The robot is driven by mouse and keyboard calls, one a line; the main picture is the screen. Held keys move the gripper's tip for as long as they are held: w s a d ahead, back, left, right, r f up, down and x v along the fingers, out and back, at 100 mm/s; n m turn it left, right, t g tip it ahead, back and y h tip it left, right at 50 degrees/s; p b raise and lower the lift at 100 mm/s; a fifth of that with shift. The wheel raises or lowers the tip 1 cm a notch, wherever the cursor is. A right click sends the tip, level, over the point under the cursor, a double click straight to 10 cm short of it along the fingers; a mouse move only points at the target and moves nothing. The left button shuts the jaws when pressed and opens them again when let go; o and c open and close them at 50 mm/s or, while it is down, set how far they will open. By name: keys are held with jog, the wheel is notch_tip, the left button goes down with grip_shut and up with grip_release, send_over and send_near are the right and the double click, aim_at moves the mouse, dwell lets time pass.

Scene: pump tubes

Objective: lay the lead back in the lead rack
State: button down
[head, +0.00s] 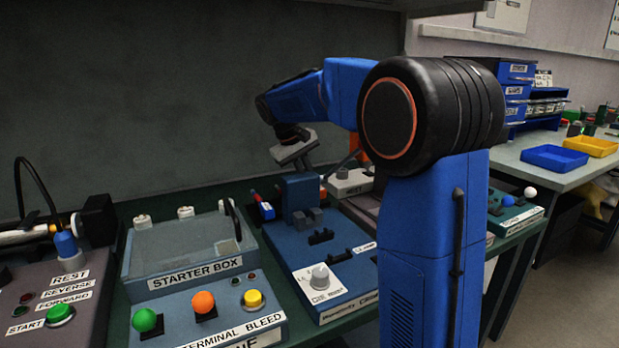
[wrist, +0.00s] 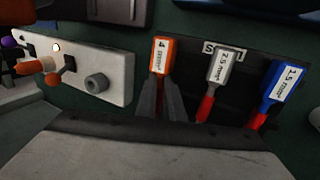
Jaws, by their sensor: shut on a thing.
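In the wrist view an orange lead (wrist: 161,52) with a white "4 mm²" label stands between the two dark fingers of my gripper (wrist: 160,100), which is shut on it. The lead is at the left end of the dark lead rack (wrist: 243,58). I cannot tell whether it touches the rack. A grey "2.5 mm²" lead (wrist: 221,65) and a blue "1.5 mm²" lead (wrist: 283,82), both with red lower parts, are in the rack to its right. In the head view the blue lead (head: 266,211) shows left of my lowered wrist, and the fingertips are hidden.
A pale panel with a lever and a round knob (wrist: 96,83) stands close left of the gripper in the wrist view. In the head view the starter box (head: 194,281) stands left of the blue bench unit (head: 318,245). Yellow and blue trays (head: 555,157) sit far right.

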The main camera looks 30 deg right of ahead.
jog(key=shift+f, duration=1)
jog(key=c, duration=1.8)
grip_release()
jog(key=v, duration=1.7)
jog(key=shift+r, duration=0.2)
